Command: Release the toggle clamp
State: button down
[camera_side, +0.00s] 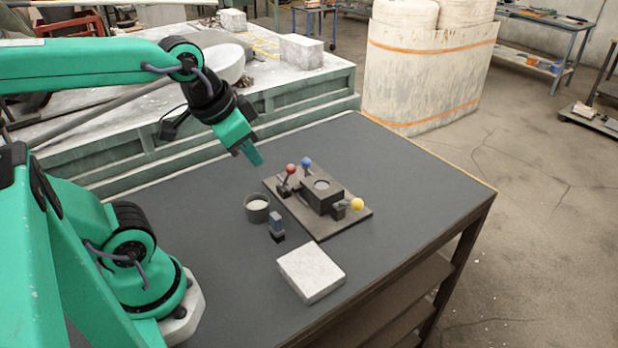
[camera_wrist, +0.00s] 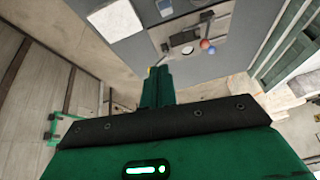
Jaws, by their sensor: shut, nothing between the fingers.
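A dark fixture plate (camera_side: 352,221) lies on the table and carries a dark block with a round opening (camera_side: 321,185). Around the block stand clamp levers with a red knob (camera_side: 291,168), a blue knob (camera_side: 306,162) and a yellow knob (camera_side: 357,204). The red and blue levers stand up; the yellow one sits low at the right. Which one the task means, I cannot tell. My gripper (camera_side: 257,158) is shut and empty, above and left of the plate. In the wrist view, the red knob (camera_wrist: 204,43) and blue knob (camera_wrist: 211,50) show beyond my shut fingers (camera_wrist: 158,76).
A dark cup with pale contents (camera_side: 257,208) and a small blue-grey block (camera_side: 277,222) stand left of the plate. A pale slab (camera_side: 311,272) lies near the front edge. A green-sided bench (camera_side: 300,97) stands behind. The table's far right is clear.

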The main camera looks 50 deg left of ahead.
aim_at(287, 176)
jog(key=w+a+f+m+g, duration=0.1)
jog(key=w+f+m+g, duration=0.1)
jog(key=w+m, duration=0.5)
jog(key=w+a+f+m+g, duration=0.2)
jog(key=w+f+m, duration=0.2)
jog(key=w+m, duration=0.3)
jog(key=shift+w+m+g, duration=0.3)
jog(key=shift+m, duration=0.3)
jog(key=a+f, duration=0.4)
jog(key=f, duration=0.4)
jog(key=shift+a+f, duration=0.15)
jog(key=shift+f, duration=0.05)
dwell(0.4)
